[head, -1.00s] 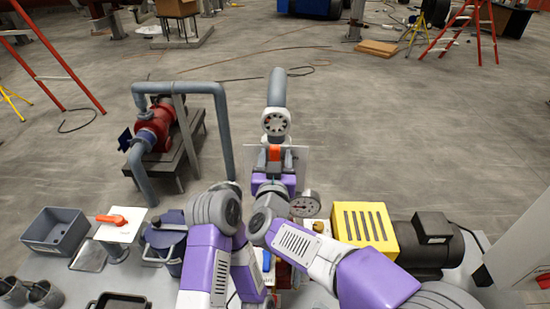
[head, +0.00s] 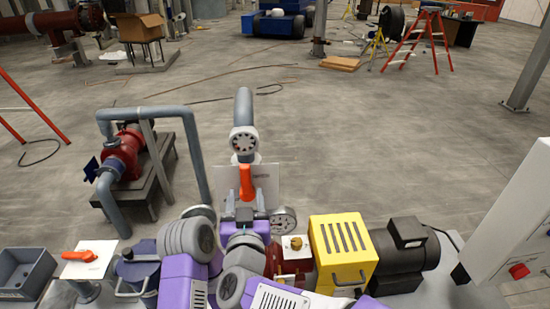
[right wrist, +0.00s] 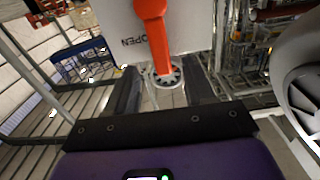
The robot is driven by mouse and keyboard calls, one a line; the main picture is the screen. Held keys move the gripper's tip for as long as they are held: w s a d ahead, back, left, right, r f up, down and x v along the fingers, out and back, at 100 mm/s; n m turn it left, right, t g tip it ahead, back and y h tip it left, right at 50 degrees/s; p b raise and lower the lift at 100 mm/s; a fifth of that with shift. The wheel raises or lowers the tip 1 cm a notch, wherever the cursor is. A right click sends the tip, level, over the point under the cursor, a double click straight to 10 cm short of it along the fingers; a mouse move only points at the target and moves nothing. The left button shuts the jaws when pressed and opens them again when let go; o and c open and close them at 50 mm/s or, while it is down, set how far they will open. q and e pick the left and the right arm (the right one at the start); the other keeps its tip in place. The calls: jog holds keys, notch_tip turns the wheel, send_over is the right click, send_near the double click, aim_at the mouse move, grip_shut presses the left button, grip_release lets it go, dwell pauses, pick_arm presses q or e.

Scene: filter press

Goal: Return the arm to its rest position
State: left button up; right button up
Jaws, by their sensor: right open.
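My right gripper (head: 244,215) is open and empty, just in front of and below an orange lever (head: 246,182) on a pale plate (head: 265,190). In the right wrist view, the open fingers of the right gripper (right wrist: 160,92) point toward the plate (right wrist: 185,25), which is marked OPEN. The lever appears upright and free of the fingers. My left arm's purple and grey links show at the bottom; its gripper is not in view.
A grey pipe (head: 244,110) rises behind. A second orange handle (head: 86,256), a blue pot (head: 138,270) and a grey bin (head: 22,272) lie left.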

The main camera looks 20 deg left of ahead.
jog(key=w+d+f+g+h, duration=0.1)
jog(key=w+d+f, duration=0.15)
jog(key=f, duration=0.35)
jog(key=w+d+f+g+b, duration=0.1)
jog(key=w+d+f, duration=0.15)
jog(key=f, duration=0.35)
jog(key=w+d+f+g+h, duration=0.1)
jog(key=w+d+f, duration=0.15)
jog(key=f, duration=0.25)
jog(key=s+d+f+m+g+h+b, duration=0.1)
jog(key=d+f+g, duration=0.1)
jog(key=d+f, duration=0.5)
jog(key=s+d+f+m+g, duration=0.1)
jog(key=d+f+g, duration=0.15)
jog(key=f, duration=0.75)
jog(key=s+d+f+m+g, duration=0.1)
jog(key=s+d+f+g, duration=0.2)
jog(key=s+f, duration=0.3)
jog(key=s+d+f+m+g+b, duration=0.1)
jog(key=s+d+f+m+g, duration=0.1)
jog(key=s+d+f, duration=0.3)
jog(key=s+d+f+m+g+b, duration=0.1)
jog(key=s+d+f+g, duration=0.3)
jog(key=s+f, duration=0.5)
jog(key=shift+s+d+m+y, duration=0.3)
jog(key=shift+s+y, duration=0.1)
jog(key=shift+s, duration=0.3)
jog(key=shift+f, duration=0.1)
